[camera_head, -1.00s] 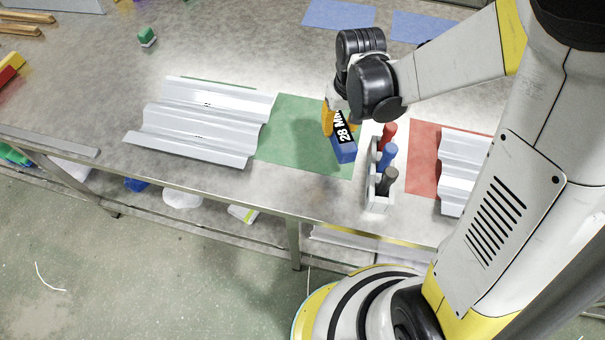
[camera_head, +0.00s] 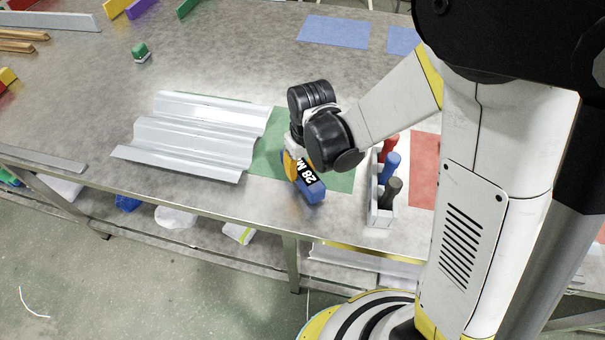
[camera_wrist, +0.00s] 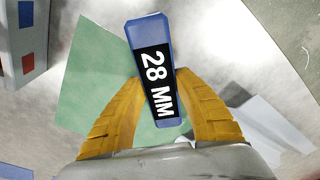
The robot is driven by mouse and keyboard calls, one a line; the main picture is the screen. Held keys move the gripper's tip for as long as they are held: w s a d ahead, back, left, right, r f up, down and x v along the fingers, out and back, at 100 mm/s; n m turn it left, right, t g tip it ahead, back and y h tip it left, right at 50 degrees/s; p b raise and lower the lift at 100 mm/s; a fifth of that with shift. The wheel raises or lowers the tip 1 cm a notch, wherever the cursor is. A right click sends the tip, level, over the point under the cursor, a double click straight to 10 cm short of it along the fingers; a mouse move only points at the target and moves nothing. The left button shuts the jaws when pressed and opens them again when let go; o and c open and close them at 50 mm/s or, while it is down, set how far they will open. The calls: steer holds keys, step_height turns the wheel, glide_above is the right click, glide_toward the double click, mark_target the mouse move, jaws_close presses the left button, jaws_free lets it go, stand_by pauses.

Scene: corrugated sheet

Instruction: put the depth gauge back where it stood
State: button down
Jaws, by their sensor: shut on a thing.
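The depth gauge (camera_head: 313,190) is a blue block with a black face lettered "28 MM". My gripper (camera_head: 292,166), with yellow-orange fingers, is shut on it and holds it over the front part of the green mat (camera_head: 262,158). In the wrist view the gauge (camera_wrist: 150,30) stands out between the two fingers of my gripper (camera_wrist: 160,85), with the green mat (camera_wrist: 92,75) behind it. I cannot tell the gap between the gauge and the table. My wrist hides part of the mat.
A grey corrugated sheet (camera_head: 195,135) lies left of the gauge, overlapping the green mat's side. The table's front edge is close below the gauge.

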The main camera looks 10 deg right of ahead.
steer(key=shift+f, duration=0.5)
steer(key=shift+f, duration=0.25)
steer(key=c, duration=1)
jaws_free()
steer(key=shift+o, duration=0.2)
steer(key=shift+r, duration=0.1)
